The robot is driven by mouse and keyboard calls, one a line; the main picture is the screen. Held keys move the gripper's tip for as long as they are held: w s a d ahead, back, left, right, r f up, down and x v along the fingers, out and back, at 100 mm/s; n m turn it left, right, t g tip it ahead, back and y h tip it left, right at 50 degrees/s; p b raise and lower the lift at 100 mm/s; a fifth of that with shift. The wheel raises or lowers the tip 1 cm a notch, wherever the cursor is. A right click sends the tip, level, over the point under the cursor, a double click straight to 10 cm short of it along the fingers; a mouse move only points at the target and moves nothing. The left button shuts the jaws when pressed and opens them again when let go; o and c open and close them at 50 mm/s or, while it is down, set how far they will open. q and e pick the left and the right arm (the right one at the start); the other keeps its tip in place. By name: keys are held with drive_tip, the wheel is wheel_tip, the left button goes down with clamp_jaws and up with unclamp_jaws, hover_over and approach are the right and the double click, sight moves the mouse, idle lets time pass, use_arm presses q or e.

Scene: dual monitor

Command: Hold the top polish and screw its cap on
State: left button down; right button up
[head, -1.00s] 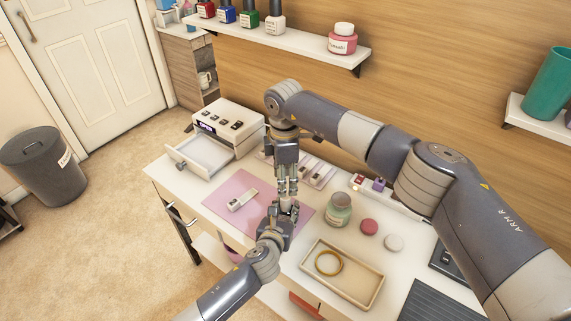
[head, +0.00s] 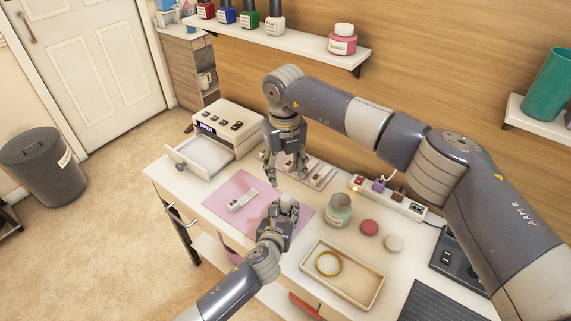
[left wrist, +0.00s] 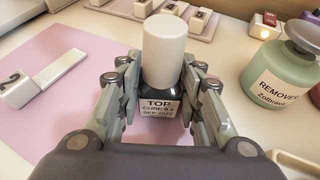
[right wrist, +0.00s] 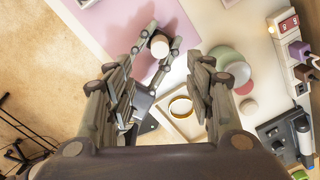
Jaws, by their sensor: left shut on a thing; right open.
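The top polish is a small bottle (left wrist: 158,107) with a label reading TOP, upright in the left wrist view. Its tall white cap (left wrist: 165,52) sits on it, upright; I cannot tell how tight it is. My left gripper (head: 284,208) is shut on the bottle, one finger on each side, above the pink mat. The cap also shows in the right wrist view (right wrist: 159,46). My right gripper (head: 286,177) is open and empty, pointing down above the cap and apart from it. Its spread fingers also show in the right wrist view (right wrist: 160,95).
The pink mat (head: 222,200) holds a small white and grey item (head: 243,200). A green remover jar (head: 338,211), a pink lid (head: 369,227) and a tray with a ring (head: 365,291) stand to the right. A power strip (head: 404,204) and an open drawer box (head: 225,130) are behind.

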sight(286, 198)
use_arm(q)
drive_tip(key=shift+f, duration=0.1)
use_arm(e)
drive_tip(key=n, duration=0.3)
drive_tip(key=r+n, duration=0.1)
drive_tip(key=n, duration=0.6)
drive_tip(key=shift+s+r+n, duration=0.2)
drive_tip(key=shift+r+n, duration=0.2)
drive_tip(key=f, duration=1.2)
drive_tip(key=shift+w+d, duration=0.1)
drive_tip(key=shift+w, duration=0.2)
clamp_jaws()
drive_tip(key=shift+m, duration=0.9)
drive_tip(key=shift+c, duration=0.3)
unclamp_jaws()
